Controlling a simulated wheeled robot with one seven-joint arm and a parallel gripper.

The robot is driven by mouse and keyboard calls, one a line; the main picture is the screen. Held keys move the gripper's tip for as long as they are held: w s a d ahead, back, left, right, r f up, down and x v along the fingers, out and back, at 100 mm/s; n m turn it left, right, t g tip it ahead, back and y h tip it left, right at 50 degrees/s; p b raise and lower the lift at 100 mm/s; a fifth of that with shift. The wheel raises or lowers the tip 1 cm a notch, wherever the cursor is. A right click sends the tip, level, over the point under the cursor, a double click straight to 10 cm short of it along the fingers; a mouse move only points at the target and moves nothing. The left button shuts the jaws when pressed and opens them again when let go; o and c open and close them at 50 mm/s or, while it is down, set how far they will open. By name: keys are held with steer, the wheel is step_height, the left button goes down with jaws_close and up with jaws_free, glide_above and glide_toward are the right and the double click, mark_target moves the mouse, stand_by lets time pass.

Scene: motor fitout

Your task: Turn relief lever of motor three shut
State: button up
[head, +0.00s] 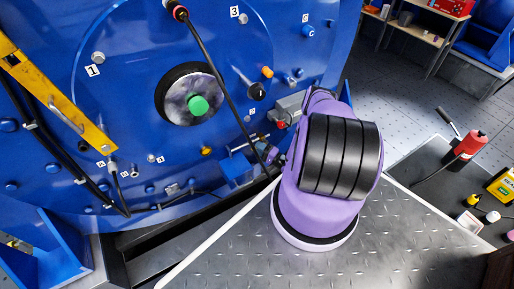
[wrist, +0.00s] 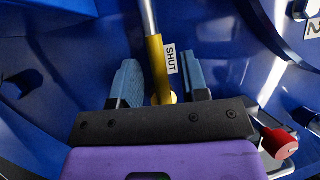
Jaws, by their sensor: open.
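In the wrist view a lever with a yellow sleeve (wrist: 157,62) and a bare metal rod above it stands nearly upright, leaning slightly. A white label reading SHUT (wrist: 171,60) sits just right of the sleeve. My gripper (wrist: 163,82) is open, with one blue-grey finger on each side of the yellow sleeve. Gaps show between the sleeve and both fingers. The lever's lower end is hidden behind the gripper's black body.
The big blue motor housing (head: 130,75) carries knobs, cables and numbered tags, with a green-centred hub (head: 197,105). In the wrist view a red knob (wrist: 280,143) sits close at the lower right.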

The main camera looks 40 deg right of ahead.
steer(key=v, duration=0.9)
steer(key=shift+s, duration=0.15)
